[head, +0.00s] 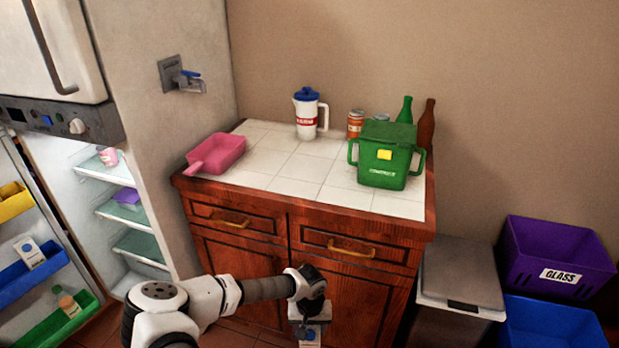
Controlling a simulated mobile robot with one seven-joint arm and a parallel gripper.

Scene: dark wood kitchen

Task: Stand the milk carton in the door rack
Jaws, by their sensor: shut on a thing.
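My gripper (308,323) is at the bottom centre, in front of the wooden cabinet. It is shut on a white carton with a blue round mark, seemingly the milk carton (310,341), cut off by the lower picture edge. The fridge door stands open at the left with a yellow rack (14,206), a blue rack (22,283) and a green rack (84,305). A similar white carton with a blue mark (29,252) stands in the blue rack. A bottle (68,302) stands in the green rack.
The open fridge shows several shelves (132,243) with a few items. The tiled counter (285,165) holds a pink dustpan-like scoop (218,153), a white jug (307,115), a green bin (385,155), cans and bottles. A grey bin (460,275) and purple glass crate (555,255) stand right.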

